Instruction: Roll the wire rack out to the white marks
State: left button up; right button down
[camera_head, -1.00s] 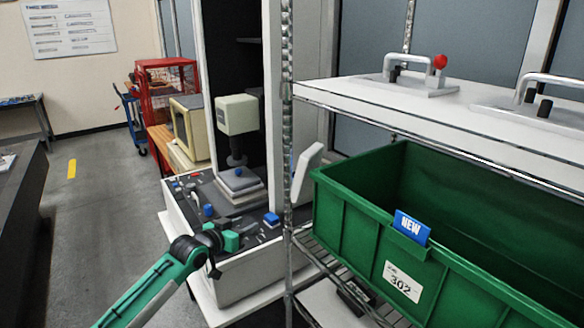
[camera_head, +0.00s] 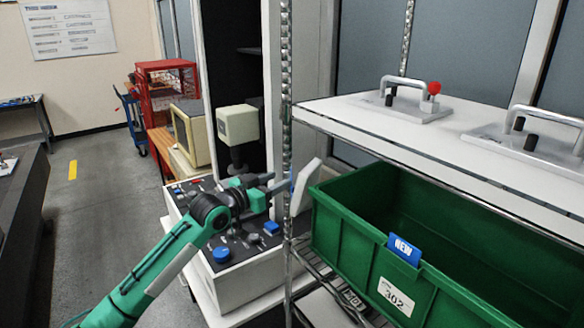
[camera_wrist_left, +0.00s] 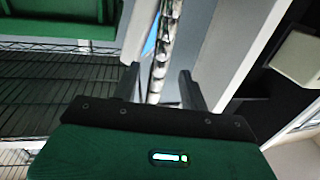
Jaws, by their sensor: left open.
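The wire rack's near-left post (camera_head: 286,75) is a silvery upright with a white top shelf (camera_head: 345,112) and a lower wire shelf (camera_head: 318,265). My left gripper (camera_head: 280,182) is at this post, about level with the green bin's rim. In the left wrist view the post (camera_wrist_left: 164,45) passes between the two spread fingers (camera_wrist_left: 160,82), which are open and not closed on it. Whether a finger touches the post I cannot tell. White floor marks do not show. My right gripper is out of view.
A green bin (camera_head: 345,225) labelled 302 stands on the rack, with handled plates (camera_head: 400,100) on the shelf above. A control console (camera_head: 245,270) with knobs stands left of the post. The grey aisle floor (camera_head: 100,220) at the left is clear apart from a yellow strip.

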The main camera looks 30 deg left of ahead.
aim_at(284, 176)
pick_arm(q)
jog(key=w+p, duration=0.1)
jog(key=w, duration=0.1)
jog(key=w+d+p, duration=0.1)
jog(key=w, duration=0.2)
jog(key=shift+w+r, duration=0.1)
jog(key=shift+r, duration=0.05)
jog(key=shift+w+d+f+p, duration=0.1)
jog(key=shift+w+p, duration=0.05)
jog(key=shift+w, duration=0.2)
jog(key=shift+w+d+f+p, duration=0.1)
jog(key=shift+w+p, duration=0.05)
jog(key=shift+w, duration=0.2)
grip_shut()
